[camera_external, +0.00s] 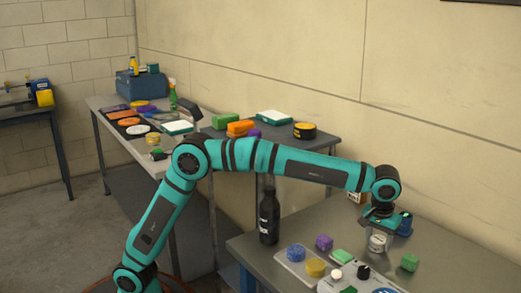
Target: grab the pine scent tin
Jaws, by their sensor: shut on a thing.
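My gripper (379,230) points down over the right-hand table. It is shut on a small pale round tin (377,243) with a darker band. The tin's label is too small to read, so I cannot tell its scent from the picture. The fingers partly hide its top. I cannot tell whether the tin touches the table or hangs just above it.
The grey table (465,262) is clear at right. Near the tin are a blue object (405,224), a green block (410,262), a purple block (324,242), and a pale tray (291,260) with sponges. A dark bottle (269,216) stands left.

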